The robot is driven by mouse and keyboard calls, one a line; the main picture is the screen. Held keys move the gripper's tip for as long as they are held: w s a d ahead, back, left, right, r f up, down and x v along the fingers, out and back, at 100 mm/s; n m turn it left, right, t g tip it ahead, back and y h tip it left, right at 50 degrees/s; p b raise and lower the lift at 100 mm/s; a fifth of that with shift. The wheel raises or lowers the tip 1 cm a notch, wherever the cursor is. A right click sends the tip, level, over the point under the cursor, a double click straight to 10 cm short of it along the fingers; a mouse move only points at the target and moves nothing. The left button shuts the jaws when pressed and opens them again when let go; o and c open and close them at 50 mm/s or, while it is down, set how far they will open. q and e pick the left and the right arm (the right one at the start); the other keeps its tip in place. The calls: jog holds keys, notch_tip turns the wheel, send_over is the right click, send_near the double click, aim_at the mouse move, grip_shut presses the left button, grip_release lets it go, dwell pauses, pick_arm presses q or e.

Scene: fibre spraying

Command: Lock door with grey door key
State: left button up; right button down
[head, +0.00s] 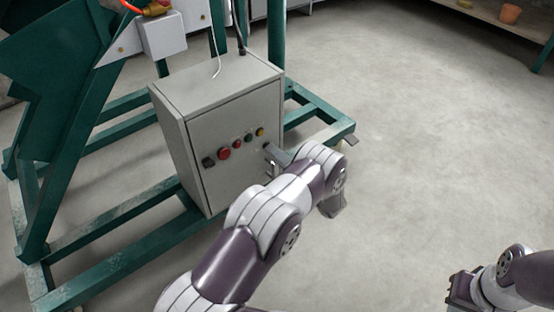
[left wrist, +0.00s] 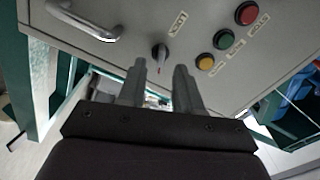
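The grey door key (left wrist: 159,54) sits in a round lock beside a small label on the grey cabinet's front, in the left wrist view. The cabinet door (head: 226,145) is shut. My left gripper (head: 276,154) is at the right part of the door, near its handle (head: 272,169). In the left wrist view, the left gripper (left wrist: 159,68) is open, with a gap between its fingers. The key shows at that gap, near the fingertips; I cannot tell if they touch it. My right gripper (head: 458,288) is at the lower right, away from the cabinet; its fingers are unclear.
Yellow (left wrist: 205,62), green (left wrist: 223,39) and red (left wrist: 247,13) buttons sit close to the lock. The metal handle (left wrist: 84,21) also shows in the wrist view. Green frame beams (head: 110,222) surround the cabinet's base. The floor to the right (head: 420,130) is clear.

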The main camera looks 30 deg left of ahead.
aim_at(270, 148)
pick_arm(q)
jog(key=x, duration=0.2)
jog(key=shift+w+a+b, duration=0.15)
jog(key=shift+a+b, duration=0.15)
jog(key=shift+b, duration=0.05)
grip_shut()
jog(key=shift+n, duration=0.3)
jog(key=shift+n+p, duration=1.1)
jog(key=shift+n, duration=5.6)
